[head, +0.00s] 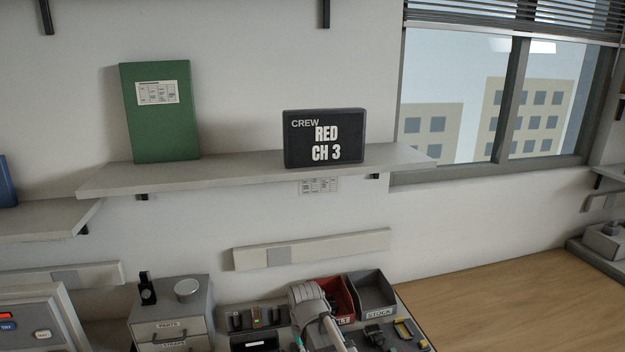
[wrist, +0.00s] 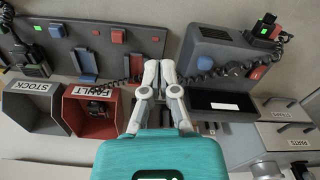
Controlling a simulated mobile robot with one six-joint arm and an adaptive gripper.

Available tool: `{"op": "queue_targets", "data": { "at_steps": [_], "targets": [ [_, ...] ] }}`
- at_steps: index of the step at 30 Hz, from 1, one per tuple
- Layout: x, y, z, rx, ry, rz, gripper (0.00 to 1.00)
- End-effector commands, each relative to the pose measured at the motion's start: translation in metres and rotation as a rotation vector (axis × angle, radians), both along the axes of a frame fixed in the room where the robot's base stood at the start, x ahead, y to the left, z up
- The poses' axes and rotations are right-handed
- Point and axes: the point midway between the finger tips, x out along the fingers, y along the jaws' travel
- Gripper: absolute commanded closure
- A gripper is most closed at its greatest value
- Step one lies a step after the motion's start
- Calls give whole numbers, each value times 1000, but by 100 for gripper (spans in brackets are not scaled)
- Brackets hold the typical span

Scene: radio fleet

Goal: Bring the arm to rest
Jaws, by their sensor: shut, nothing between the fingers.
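My gripper (wrist: 151,75) shows in the wrist view with its two white fingers together and nothing between them. It points toward the grey equipment panel on the bench.
The red fault bin (wrist: 75,113) and grey stock bin (wrist: 14,107) stand beside the panel (wrist: 60,47). A grey drawer unit (head: 172,313) stands left of the arm. A shelf (head: 235,171) holds a green binder (head: 160,118) and crew sign (head: 324,138). The wooden bench (head: 490,300) is clear at right.

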Motion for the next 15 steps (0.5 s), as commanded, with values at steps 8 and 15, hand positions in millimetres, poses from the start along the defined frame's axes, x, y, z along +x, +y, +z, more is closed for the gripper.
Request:
{"op": "queue_targets", "data": {
  "at_steps": [8,15],
  "targets": [
    [-21,-86,0,0,0,-176,100],
    [-45,-148,0,0,0,-319,100]
  ]
}}
